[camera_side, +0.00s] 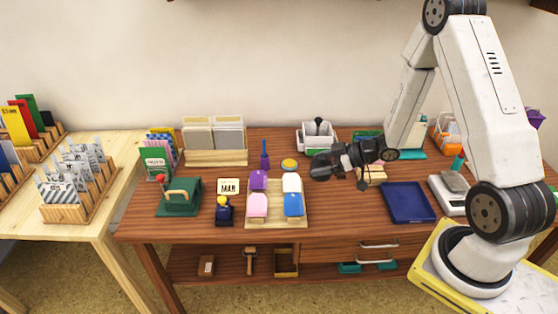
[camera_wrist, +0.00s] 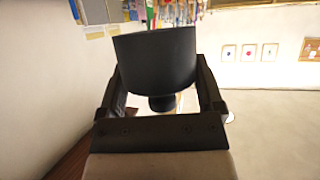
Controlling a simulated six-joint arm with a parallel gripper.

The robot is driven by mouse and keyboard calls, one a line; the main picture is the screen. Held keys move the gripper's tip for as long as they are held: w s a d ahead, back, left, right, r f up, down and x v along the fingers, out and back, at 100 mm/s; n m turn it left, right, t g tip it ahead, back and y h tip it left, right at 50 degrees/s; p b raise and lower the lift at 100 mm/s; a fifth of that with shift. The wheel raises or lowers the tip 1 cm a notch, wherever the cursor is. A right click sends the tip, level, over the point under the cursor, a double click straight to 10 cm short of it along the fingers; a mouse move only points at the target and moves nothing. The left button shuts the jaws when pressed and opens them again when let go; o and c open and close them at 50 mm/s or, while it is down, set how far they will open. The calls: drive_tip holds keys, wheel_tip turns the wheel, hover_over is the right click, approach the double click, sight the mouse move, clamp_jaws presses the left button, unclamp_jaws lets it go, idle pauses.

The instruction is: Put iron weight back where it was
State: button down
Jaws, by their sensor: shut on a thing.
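The iron weight (camera_wrist: 155,62) is a dark, wide cylinder with a narrower knob. It fills the space between the two fingers of my gripper (camera_wrist: 160,95) in the wrist view. In the side view my gripper (camera_side: 335,161) points left, roughly level, over the back middle of the desk. It is shut on the weight (camera_side: 320,166), whose dark shape is hard to separate from the fingers there. The weight seems to be above the desk top, but I cannot tell its exact height.
A white holder (camera_side: 305,143) with a black-handled object stands behind the gripper. A yellow round pad (camera_side: 289,164) and a wooden tray (camera_side: 276,217) of coloured inkpads lie to the left. A blue tray (camera_side: 408,203) and a scale (camera_side: 448,203) stand to the right.

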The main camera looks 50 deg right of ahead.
drive_tip(key=w+a+r+m+t+h, duration=0.2)
drive_tip(key=w+a+r+m+h, duration=0.4)
drive_tip(key=a, duration=0.4)
drive_tip(key=shift+w+r+h, duration=0.4)
drive_tip(key=shift+w+r, duration=0.5)
drive_tip(key=shift+r, duration=0.1)
drive_tip(key=shift+a, duration=0.1)
drive_tip(key=shift+v, duration=2.35)
drive_tip(key=shift+f+m, duration=0.1)
drive_tip(key=shift+m, duration=0.2)
